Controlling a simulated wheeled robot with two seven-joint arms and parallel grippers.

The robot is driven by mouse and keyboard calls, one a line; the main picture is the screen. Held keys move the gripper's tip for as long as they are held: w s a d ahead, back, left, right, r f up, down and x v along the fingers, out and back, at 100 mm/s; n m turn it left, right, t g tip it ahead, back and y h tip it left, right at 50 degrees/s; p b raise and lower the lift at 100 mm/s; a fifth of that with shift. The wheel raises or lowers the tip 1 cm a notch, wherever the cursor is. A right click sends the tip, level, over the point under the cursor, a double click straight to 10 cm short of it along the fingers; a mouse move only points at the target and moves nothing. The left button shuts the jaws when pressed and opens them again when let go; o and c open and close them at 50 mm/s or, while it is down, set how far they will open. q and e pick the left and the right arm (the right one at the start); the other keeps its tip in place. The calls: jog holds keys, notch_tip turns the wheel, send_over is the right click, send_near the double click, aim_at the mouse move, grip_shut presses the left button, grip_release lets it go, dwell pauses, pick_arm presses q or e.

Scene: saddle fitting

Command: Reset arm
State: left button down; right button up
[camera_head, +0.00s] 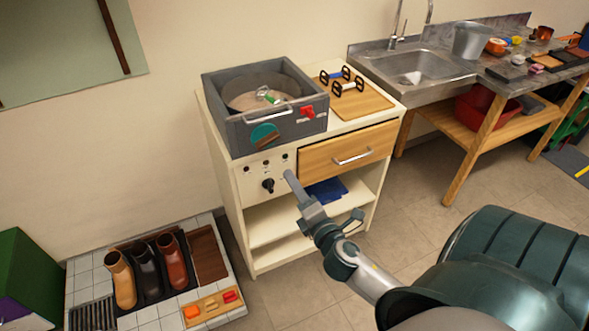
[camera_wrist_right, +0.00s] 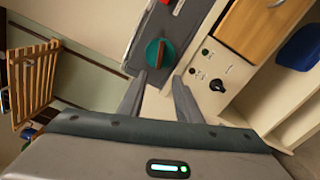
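My right gripper (camera_head: 290,175) is in front of the cream cabinet, near its control panel with a black knob (camera_head: 268,185). In the right wrist view its two fingers (camera_wrist_right: 159,78) stand apart with nothing between them, so it is open and empty. Beyond the fingertips in that view are the green dial (camera_wrist_right: 160,53) of the grey machine and the black knob (camera_wrist_right: 217,85) on the cream panel. Both appear clear of the fingers. My left gripper is in neither view.
The grey box machine (camera_head: 225,110) sits on the cabinet, beside a wooden board (camera_head: 360,102) with handled items. A closed drawer (camera_head: 330,158) and open shelves are below. A sink bench (camera_head: 470,150) stands at right. Boots (camera_head: 148,270) stand on a tiled platform at lower left.

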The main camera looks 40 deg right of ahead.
jog(key=shift+f, duration=0.1)
dwell(0.4)
jog(key=s+a+f+m+g+y, duration=0.1)
jog(key=s+f+m+g, duration=0.15)
jog(key=f, duration=1.05)
jog(key=s+a+f+m+g, duration=0.1)
jog(key=s+f+m+g, duration=0.2)
jog(key=f, duration=0.9)
jog(key=s+a+f+m+g+y, duration=0.1)
jog(key=s+f+m+g, duration=0.3)
jog(key=f, duration=0.9)
jog(key=s+a+f+m+g+y, duration=0.1)
jog(key=s+a+f+m+g, duration=0.2)
jog(key=s+f, duration=1.2)
jog(key=s+a+f+m+g, duration=0.2)
jog(key=s+a+f, duration=0.1)
jog(key=s, duration=0.7)
jog(key=s+a+f+m+g+y, duration=0.1)
jog(key=s+f, duration=0.4)
jog(key=s, duration=0.5)
jog(key=shift+s+a+f+m+g, duration=0.35)
jog(key=shift+a+m+g, duration=0.25)
jog(key=shift+a, duration=0.65)
